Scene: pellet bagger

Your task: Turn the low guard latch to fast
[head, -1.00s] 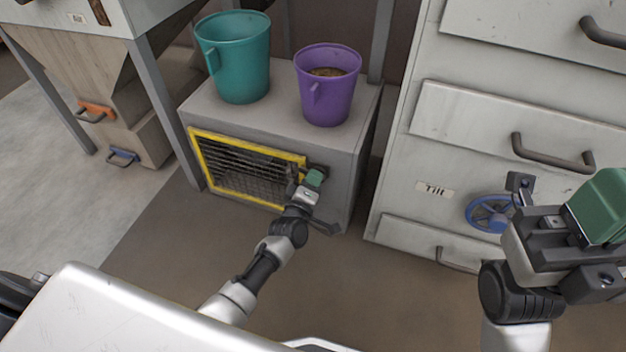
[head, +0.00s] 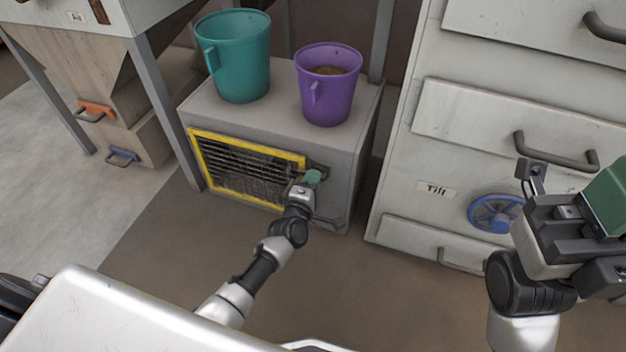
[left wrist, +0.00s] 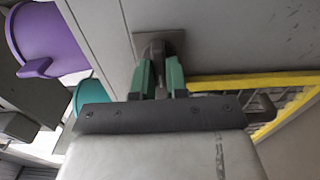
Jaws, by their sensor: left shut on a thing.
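The low guard is a dark mesh panel in a yellow frame (head: 246,195) on the front of a low grey box. The latch is at the right edge of the frame, mostly hidden by my left gripper (head: 312,178). In the left wrist view the green fingers of the left gripper (left wrist: 160,78) are closed around the latch, in front of its square mounting plate (left wrist: 158,43). The latch's exact angle is hidden. My right gripper (head: 605,195) is raised at the right, in front of the drawer cabinet; its fingertips do not show clearly.
A teal bucket (head: 236,60) and a purple bucket (head: 328,88) with brown contents stand on the grey box. A blue handwheel (head: 493,212) sits beside a "Tilt" label on the cabinet. Open floor (head: 390,295) lies in front.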

